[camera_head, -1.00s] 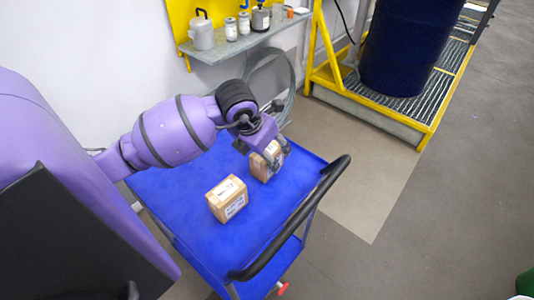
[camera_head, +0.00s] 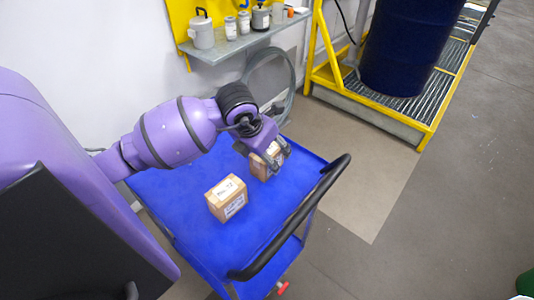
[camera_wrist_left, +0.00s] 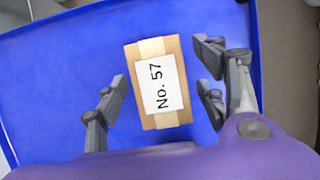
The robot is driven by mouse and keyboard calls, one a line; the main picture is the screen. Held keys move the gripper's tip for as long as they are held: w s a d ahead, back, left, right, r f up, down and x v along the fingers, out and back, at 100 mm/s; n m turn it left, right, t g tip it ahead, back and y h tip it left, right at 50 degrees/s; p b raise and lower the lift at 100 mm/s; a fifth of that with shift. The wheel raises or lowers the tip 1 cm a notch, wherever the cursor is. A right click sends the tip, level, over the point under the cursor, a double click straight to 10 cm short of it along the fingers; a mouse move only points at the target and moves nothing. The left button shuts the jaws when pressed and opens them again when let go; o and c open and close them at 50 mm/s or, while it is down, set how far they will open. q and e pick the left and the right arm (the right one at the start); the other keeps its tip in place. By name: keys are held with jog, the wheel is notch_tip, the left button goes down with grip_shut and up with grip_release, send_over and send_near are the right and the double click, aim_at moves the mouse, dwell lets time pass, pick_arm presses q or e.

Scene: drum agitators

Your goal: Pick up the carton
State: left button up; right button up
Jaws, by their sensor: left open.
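Two brown cartons with white labels stand on the blue top of a cart (camera_head: 170,190). The far carton (camera_head: 258,171) is partly hidden by my left gripper (camera_head: 277,160). In the left wrist view this carton (camera_wrist_left: 157,112) has a label reading "No. 57" and pale tape. My left gripper (camera_wrist_left: 161,84) is open there, with its fingers on either side of the carton and visible gaps to it. The near carton (camera_head: 227,198) stands apart, closer to the cart's handle side; its label is too small to read surely. My right gripper is not in view.
A black handle (camera_head: 297,222) runs along the cart's right side. Behind are a grey shelf (camera_head: 245,43) with jars and a hose loop. A dark blue drum (camera_head: 405,45) stands on a yellow-edged grating. The cart's top is otherwise clear.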

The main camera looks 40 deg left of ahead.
pick_arm(q)
jog(key=shift+c, duration=0.4)
jog(key=c, duration=1.3)
jog(key=shift+r, duration=0.1)
